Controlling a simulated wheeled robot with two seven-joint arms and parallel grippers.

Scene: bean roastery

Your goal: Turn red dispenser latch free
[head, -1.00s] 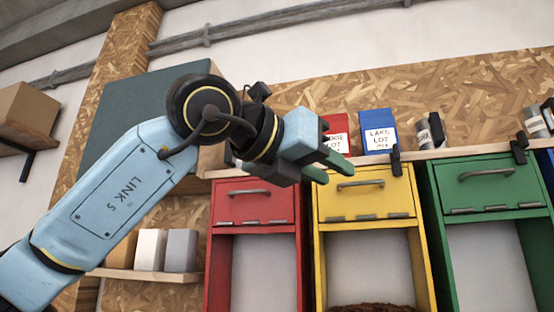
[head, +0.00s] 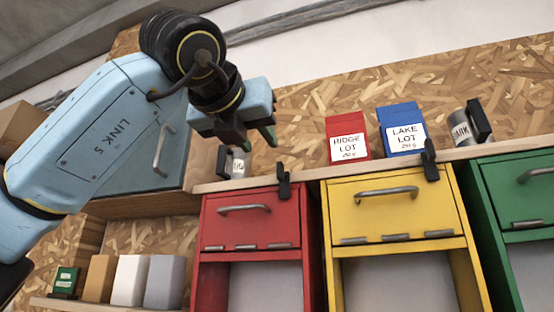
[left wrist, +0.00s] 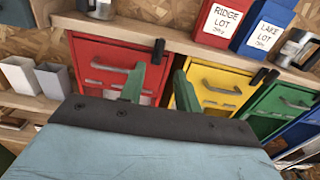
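The red dispenser (head: 250,222) hangs under a wooden shelf, its lid closed, with a grey bar handle (head: 244,208). Its black latch (head: 284,181) stands upright at the lid's top right, against the shelf edge. The latch also shows in the left wrist view (left wrist: 158,51), between the fingertips in the picture and beyond them. My left gripper (head: 258,140) is above and left of the latch in the head view. Its two green fingers are apart with nothing between them, as the left wrist view (left wrist: 160,74) shows. My right gripper is in neither view.
A yellow dispenser (head: 392,205) with its own black latch (head: 429,159) and a green dispenser (head: 515,190) stand to the right. On the shelf are a red bag (head: 346,124), a blue bag (head: 400,117) and cans. A teal cabinet (head: 150,165) is at the left.

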